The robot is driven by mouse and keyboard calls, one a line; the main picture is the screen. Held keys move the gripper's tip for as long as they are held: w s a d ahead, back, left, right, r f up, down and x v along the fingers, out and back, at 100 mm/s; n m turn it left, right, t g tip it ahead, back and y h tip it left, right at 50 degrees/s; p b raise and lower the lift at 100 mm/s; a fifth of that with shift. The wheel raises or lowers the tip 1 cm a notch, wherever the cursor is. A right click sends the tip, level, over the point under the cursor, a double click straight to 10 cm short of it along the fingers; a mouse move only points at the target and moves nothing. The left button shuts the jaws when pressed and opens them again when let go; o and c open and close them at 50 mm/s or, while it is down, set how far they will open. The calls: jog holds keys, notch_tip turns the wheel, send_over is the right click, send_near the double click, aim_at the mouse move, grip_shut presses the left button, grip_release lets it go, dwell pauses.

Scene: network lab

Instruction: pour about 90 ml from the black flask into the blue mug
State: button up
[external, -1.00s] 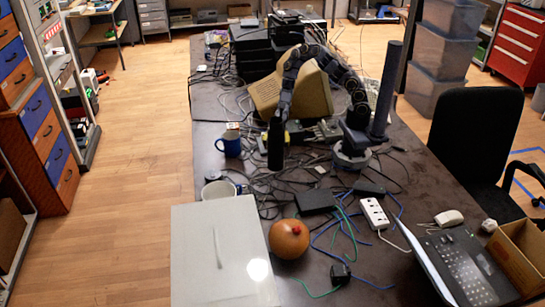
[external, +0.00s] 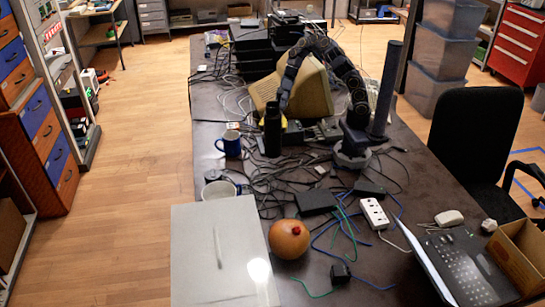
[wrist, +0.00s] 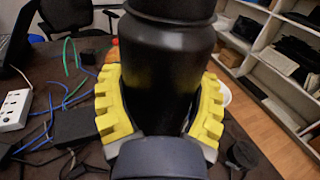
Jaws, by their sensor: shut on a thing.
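The black flask (external: 272,132) stands upright in my gripper (external: 273,122), just right of the blue mug. In the wrist view the flask (wrist: 165,75) fills the middle, between the yellow pads of my gripper (wrist: 160,92), which is shut on it. Its top is cut off by the frame edge. I cannot tell whether its base touches the table. The blue mug (external: 230,144) stands upright on the table near its left edge, a small gap away from the flask. The mug's inside is too small to read, and the mug cannot be made out in the wrist view.
Loose cables (external: 285,178) cover the table around the flask. A beige monitor (external: 313,90) stands behind my gripper. A white mug (external: 219,190), a pale panel (external: 215,255) and a round orange-brown object (external: 289,239) lie nearer the camera. A power strip (external: 374,213) is to the right.

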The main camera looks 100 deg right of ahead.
jog(key=w+d+f+m+t+h, duration=0.25)
jog(key=w+d, duration=0.25)
jog(key=d, duration=0.4)
jog(key=w+d+f+m+t+h, duration=0.1)
jog(key=w+d+m+t+h, duration=0.1)
jog(key=w+d+t, duration=0.35)
jog(key=w+d+r+m+t+h, duration=0.1)
jog(key=w+d+r+m+h, duration=0.1)
jog(key=d, duration=0.8)
jog(key=w+d+r+m+t+h, duration=0.1)
jog(key=w+d+r+m+h, duration=0.15)
jog(key=d, duration=0.75)
notch_tip(320, 180, down, 10)
jog(key=shift+w+r, duration=0.2)
jog(key=shift+w, duration=0.05)
jog(key=shift+a+r+n+g, duration=0.1)
jog(key=shift+a+n+g, duration=0.15)
jog(key=shift+n, duration=0.35)
